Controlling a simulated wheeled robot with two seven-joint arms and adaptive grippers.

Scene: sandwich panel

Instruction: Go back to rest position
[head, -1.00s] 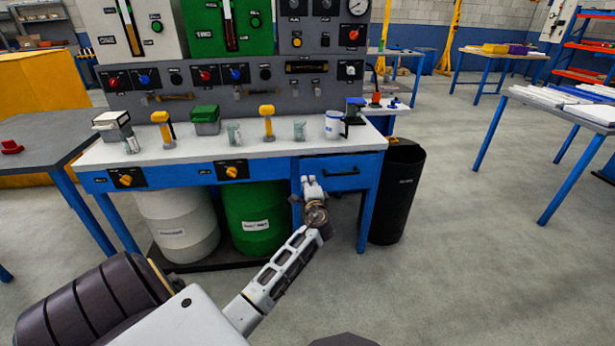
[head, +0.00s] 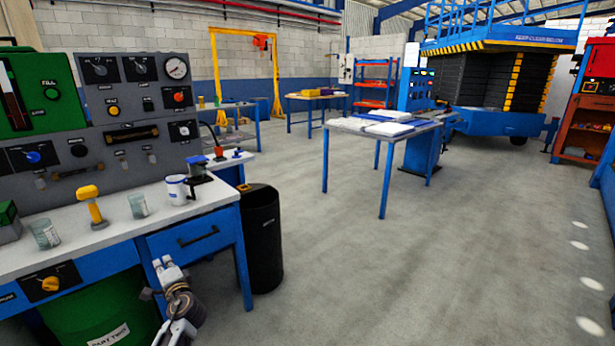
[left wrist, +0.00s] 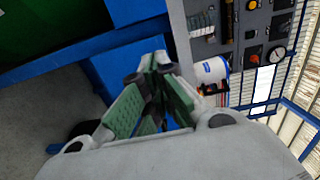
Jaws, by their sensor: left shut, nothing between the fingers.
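My left gripper (head: 168,266) is at the lower left of the head view, in front of the blue bench and below its drawer (head: 195,243). In the left wrist view its fingers with green pads (left wrist: 155,64) meet at the tips and hold nothing. The drawer is closed. My right gripper is in neither view.
The bench top (head: 110,235) carries a white mug (head: 176,190), a yellow-topped tool (head: 92,206) and glass beakers (head: 138,205). A black bin (head: 262,240) stands right of the bench. A table with white sheets (head: 345,124) is farther back. The floor at right is clear.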

